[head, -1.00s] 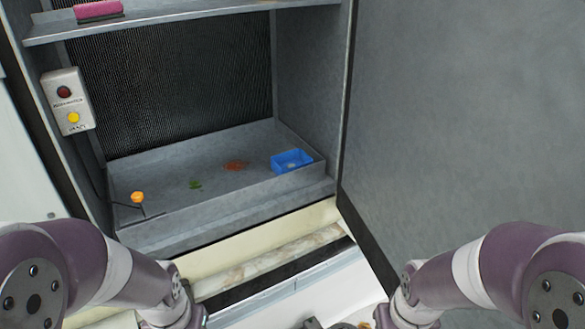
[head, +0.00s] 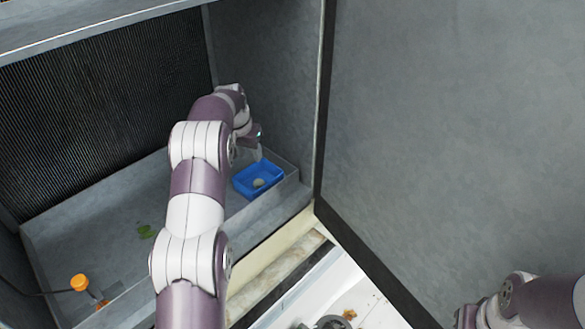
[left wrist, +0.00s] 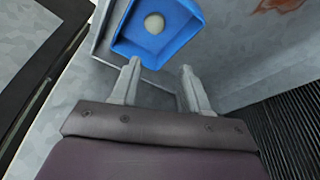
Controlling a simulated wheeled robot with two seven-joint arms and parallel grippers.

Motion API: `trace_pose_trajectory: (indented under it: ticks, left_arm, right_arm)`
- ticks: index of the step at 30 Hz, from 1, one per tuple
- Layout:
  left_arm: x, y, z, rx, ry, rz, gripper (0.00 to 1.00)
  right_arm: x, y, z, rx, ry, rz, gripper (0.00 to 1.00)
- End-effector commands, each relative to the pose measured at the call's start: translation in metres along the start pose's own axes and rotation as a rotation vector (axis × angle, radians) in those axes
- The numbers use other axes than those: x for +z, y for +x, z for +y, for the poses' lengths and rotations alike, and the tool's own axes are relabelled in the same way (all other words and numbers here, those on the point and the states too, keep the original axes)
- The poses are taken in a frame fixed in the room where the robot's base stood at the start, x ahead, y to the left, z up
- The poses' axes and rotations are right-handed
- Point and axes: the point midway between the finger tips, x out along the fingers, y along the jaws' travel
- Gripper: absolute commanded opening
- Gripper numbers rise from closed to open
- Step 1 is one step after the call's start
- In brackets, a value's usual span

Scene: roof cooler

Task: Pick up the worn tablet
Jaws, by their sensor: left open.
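The worn tablet (head: 259,183) is a small, pale, round piece lying in an open blue tray (head: 243,189) in the right front corner of the grey basin. The left wrist view shows the tablet (left wrist: 154,23) on the floor of the blue tray (left wrist: 178,52). My left gripper (head: 257,153) reaches over the basin and is just above and beside the tray. In the left wrist view it (left wrist: 161,68) is open and empty, with its fingertips at the tray's near edge, apart from the tablet. My right gripper is out of view.
The grey basin (head: 95,215) also holds a green leaf-like bit (head: 146,232) and an orange-topped float (head: 79,283) at left. A ribbed panel (head: 95,110) stands behind it. A large grey door panel (head: 450,130) rises on the right.

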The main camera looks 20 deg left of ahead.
Motion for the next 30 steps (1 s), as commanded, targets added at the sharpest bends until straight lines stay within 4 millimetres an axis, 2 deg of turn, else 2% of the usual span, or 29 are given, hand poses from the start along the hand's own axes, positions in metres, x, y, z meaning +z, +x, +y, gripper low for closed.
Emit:
trace_pose_trajectory:
  ticks: [5, 6, 10, 14, 18, 21, 24, 29, 30]
  left_arm:
    - [0.009, 0.036, 0.004, 0.015, 0.045, -0.027, 0.45]
    - [0.006, 0.036, 0.004, 0.015, 0.044, -0.029, 0.45]
    - [0.007, 0.061, 0.004, 0.014, 0.043, -0.028, 0.45]
    - [0.007, 0.075, 0.005, 0.014, 0.043, -0.027, 0.45]
    - [0.009, 0.098, 0.007, 0.015, 0.043, -0.029, 0.45]
    - [0.010, 0.117, 0.007, 0.014, 0.043, -0.025, 0.45]
    - [0.011, 0.125, 0.007, 0.013, 0.043, -0.024, 0.45]
    - [0.011, 0.127, 0.007, 0.013, 0.043, -0.024, 0.45]
    - [0.011, 0.127, 0.007, 0.013, 0.043, -0.024, 0.42]
  right_arm:
    - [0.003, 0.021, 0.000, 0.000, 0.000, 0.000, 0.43]
    - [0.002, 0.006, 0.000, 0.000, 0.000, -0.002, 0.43]
    - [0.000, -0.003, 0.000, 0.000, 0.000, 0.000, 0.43]
    - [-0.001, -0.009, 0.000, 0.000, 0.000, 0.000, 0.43]
    - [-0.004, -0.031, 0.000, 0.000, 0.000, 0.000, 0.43]
    - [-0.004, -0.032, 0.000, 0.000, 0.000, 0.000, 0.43]
    - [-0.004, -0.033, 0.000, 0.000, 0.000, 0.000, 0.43]
    - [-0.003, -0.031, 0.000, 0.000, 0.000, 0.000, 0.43]
    - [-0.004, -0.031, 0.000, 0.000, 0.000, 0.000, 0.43]
